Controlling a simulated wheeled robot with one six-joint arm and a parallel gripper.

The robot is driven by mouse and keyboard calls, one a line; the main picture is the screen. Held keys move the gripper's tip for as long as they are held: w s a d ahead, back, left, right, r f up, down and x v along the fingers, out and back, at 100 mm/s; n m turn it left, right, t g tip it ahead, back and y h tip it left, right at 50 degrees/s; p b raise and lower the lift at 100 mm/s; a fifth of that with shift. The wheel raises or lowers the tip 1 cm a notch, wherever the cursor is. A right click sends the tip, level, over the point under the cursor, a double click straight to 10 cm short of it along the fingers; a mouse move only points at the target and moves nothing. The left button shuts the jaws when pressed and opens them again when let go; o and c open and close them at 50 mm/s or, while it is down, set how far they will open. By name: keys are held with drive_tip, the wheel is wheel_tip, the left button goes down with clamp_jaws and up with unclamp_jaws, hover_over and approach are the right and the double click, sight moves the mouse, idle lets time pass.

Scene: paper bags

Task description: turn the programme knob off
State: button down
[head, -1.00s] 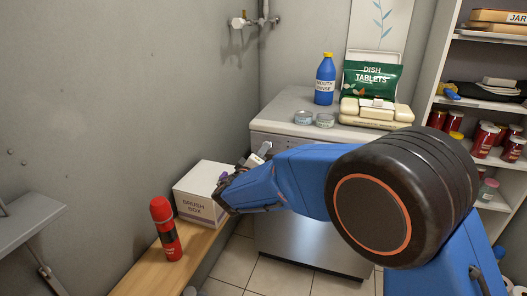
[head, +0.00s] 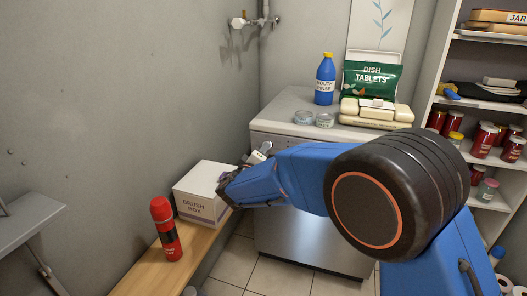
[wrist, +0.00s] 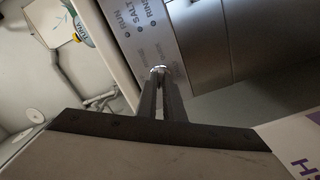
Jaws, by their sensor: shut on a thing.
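The dishwasher (head: 305,245) stands against the back wall with a steel front and a control panel along its top edge. In the wrist view its panel (wrist: 165,45) carries the words RUN, SALT and RINSE beside small dark dots. The programme knob (wrist: 158,70) is a small shiny round piece on the panel, mostly hidden by my fingers. My gripper (wrist: 160,76) is shut on the knob, its two dark fingers close together. In the head view my gripper (head: 262,152) is at the panel's left end; the knob is hidden there. I cannot read the knob's setting.
A white brush box (head: 197,205) and a red flask (head: 165,235) stand on the wooden bench at left, the box close below my gripper. A blue bottle (head: 325,85), small tins and a green tablets bag (head: 371,78) stand on the dishwasher. Shelves (head: 470,95) with jars are at right.

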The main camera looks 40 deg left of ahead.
drive_tip(key=shift+n, duration=0.3)
drive_tip(key=shift+w+n, duration=0.1)
drive_tip(key=shift+n, duration=11.6)
drive_tip(key=shift+r, duration=0.1)
drive_tip(key=c, duration=1.9)
unclamp_jaws()
drive_tip(key=shift+o, duration=0.2)
